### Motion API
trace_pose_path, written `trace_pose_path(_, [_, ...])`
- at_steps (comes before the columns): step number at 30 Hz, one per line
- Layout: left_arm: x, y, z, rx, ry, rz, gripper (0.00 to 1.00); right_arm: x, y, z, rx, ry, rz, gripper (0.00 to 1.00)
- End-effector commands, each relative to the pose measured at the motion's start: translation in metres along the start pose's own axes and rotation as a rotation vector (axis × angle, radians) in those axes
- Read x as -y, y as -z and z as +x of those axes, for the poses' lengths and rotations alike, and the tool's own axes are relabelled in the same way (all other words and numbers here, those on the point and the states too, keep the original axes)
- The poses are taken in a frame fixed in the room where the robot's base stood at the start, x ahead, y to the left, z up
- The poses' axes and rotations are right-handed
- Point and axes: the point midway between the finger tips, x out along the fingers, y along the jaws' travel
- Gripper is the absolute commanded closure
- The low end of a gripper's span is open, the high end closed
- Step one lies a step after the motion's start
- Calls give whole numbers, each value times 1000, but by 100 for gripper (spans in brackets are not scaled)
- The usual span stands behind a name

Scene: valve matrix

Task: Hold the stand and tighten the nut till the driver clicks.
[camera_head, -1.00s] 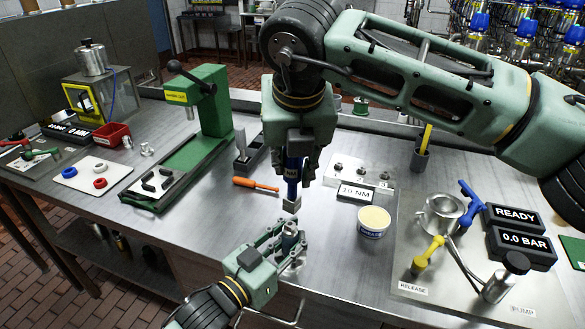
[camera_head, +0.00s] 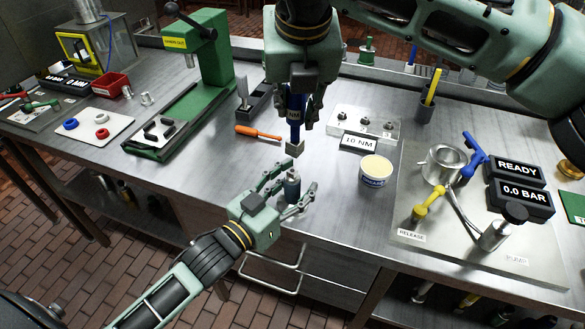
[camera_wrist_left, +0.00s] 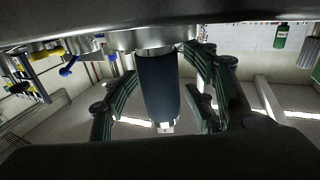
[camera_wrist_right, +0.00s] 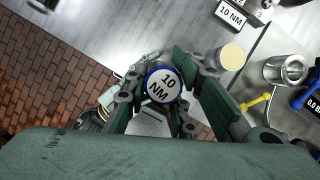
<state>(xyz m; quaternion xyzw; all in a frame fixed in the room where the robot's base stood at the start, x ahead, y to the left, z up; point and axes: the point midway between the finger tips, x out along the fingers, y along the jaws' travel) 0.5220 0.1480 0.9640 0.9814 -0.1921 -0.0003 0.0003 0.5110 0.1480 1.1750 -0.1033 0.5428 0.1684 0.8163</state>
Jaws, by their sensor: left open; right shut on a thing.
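The stand (camera_head: 292,188), a small dark upright cylinder with a metal top, is at the table's front edge. My left gripper (camera_head: 298,180) is open, with its fingers spread around the stand. In the left wrist view the stand's dark body (camera_wrist_left: 158,88) is between the fingers, with gaps on both sides. My right gripper (camera_head: 293,117) is shut on the blue driver (camera_head: 295,131) and points it downward. The right wrist view shows the driver's "10 NM" cap (camera_wrist_right: 163,86). The nut cannot be made out.
An orange-handled screwdriver (camera_head: 257,132) lies left of the driver. A tub (camera_head: 374,171) and a metal block with a "10 NM" sign (camera_head: 358,143) are to the right. Further right is a plate (camera_head: 470,243) with a pump and displays. The green press (camera_head: 212,75) stands at left.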

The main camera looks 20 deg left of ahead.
Motion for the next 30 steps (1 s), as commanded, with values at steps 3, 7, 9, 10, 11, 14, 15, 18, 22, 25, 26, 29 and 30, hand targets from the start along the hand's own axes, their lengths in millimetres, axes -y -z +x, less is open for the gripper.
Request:
trace_pose_path(3, [0, 0, 0, 0, 0, 0, 50, 0, 0, 0, 1, 0, 0, 100])
trace_pose_path(7, [0, 0, -2, 1, 0, 0, 50, 0, 0, 0, 1, 0, 0, 100])
trace_pose_path(9, [0, 0, -6, 1, 1, 0, 50, 0, 0, 0, 1, 0, 1, 100])
trace_pose_path(10, [0, 0, -8, 1, 1, 0, 50, 0, 0, 0, 1, 0, 1, 100])
trace_pose_path(11, [0, -1, -12, 2, 1, -1, 50, 0, 0, 0, 1, 0, 1, 100])
trace_pose_path(14, [0, -1, -28, 3, 0, -1, 50, 0, 0, 0, 1, 0, 0, 100])
trace_pose_path(15, [0, -2, -36, 4, 0, -1, 50, 0, 0, 0, 1, 0, 0, 100])
trace_pose_path(18, [0, -2, -56, 6, 0, -2, 50, 0, 0, 0, 1, 0, 0, 100])
trace_pose_path(22, [0, -2, -80, 6, 1, -2, 50, 0, 0, 0, 1, 0, 0, 100])
trace_pose_path(25, [0, -2, -95, 5, 0, -1, 50, 0, 0, 0, 1, 0, 0, 100])
trace_pose_path(26, [0, -2, -99, 4, 0, -2, 50, 0, 0, 0, 1, 0, 0, 100])
trace_pose_path(29, [0, -1, -110, 3, 1, -1, 50, 0, 0, 0, 1, 0, 0, 100])
trace_pose_path(30, [0, -2, -113, 3, 0, -1, 50, 0, 0, 0, 1, 0, 0, 100])
